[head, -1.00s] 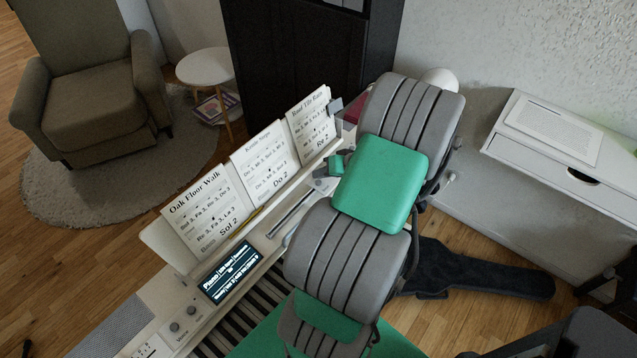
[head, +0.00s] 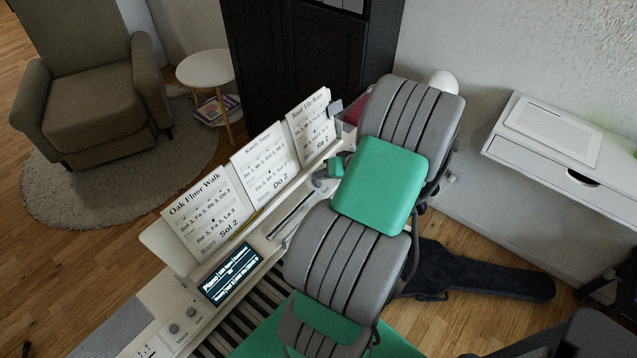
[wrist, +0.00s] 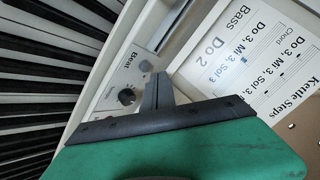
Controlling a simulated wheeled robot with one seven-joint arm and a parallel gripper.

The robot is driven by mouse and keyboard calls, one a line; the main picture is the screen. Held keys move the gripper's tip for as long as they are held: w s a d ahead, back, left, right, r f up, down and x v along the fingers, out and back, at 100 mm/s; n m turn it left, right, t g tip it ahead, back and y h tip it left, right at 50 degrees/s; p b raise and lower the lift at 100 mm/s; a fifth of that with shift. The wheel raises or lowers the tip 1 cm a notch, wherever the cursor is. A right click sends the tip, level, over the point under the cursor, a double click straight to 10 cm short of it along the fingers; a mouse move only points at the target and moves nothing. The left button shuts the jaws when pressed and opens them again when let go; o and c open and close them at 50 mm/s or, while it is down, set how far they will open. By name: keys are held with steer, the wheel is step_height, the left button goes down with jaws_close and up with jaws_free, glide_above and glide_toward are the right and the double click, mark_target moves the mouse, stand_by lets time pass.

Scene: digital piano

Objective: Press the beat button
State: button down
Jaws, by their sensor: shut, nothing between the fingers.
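The beat button is a small grey round button (wrist: 145,66) beside the printed word "Beat" on the white piano panel in the wrist view. My gripper (wrist: 157,77) is shut and empty, its narrow fingertips just beside the button in the picture. I cannot tell whether the tips touch the button or panel. The digital piano (head: 255,268) runs diagonally through the head view. There, part of my gripper (head: 325,174) shows at the piano's far part, and the beat button cannot be made out.
A dark knob (wrist: 127,96) sits on the panel near the button. Black keys (wrist: 45,75) lie to the left. Song sheets (wrist: 250,70) stand at the right. In the head view, a lit display (head: 231,274) and another knob (head: 174,328) are on the piano.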

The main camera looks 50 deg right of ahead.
steer(key=shift+f, duration=0.1)
stand_by(0.7)
steer(key=shift+f+b, duration=0.3)
steer(key=shift+b, duration=0.05)
steer(key=shift+f+b, duration=0.35)
steer(key=shift+f, duration=0.1)
stand_by(0.4)
steer(key=shift+r, duration=0.1)
steer(key=shift+r+p, duration=0.6)
steer(key=shift+r, duration=0.15)
step_height(320, 180, up, 5)
steer(key=p, duration=0.3)
stand_by(0.8)
